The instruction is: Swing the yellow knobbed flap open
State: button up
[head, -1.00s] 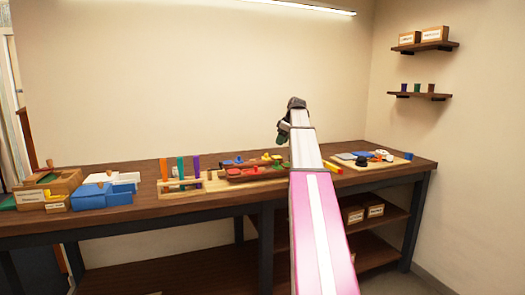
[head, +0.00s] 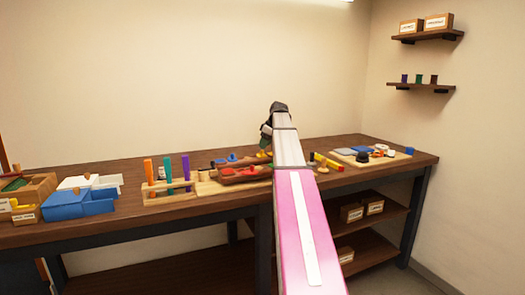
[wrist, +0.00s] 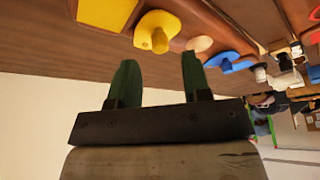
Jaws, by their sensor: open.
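The yellow knobbed flap (wrist: 153,36) shows in the wrist view as a rounded yellow piece with a small round knob, next to a brown wooden part. In the head view the yellow flap (head: 264,154) is a small patch on the bench, partly hidden by my arm. My gripper (wrist: 157,62) is open and empty, its two green fingers apart. In the wrist view the knob appears just beyond the gap between the fingertips; I see no contact. In the head view my gripper (head: 266,142) is just above the yellow flap.
A blue knobbed piece (wrist: 231,62) lies beside the flap, and a yellow panel (wrist: 107,13) is on its other side. A peg rack (head: 166,192) and blue bin (head: 68,206) stand left on the bench; a board with small parts (head: 345,152) lies right.

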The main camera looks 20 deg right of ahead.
jog(key=shift+x, duration=1.8)
grip_shut()
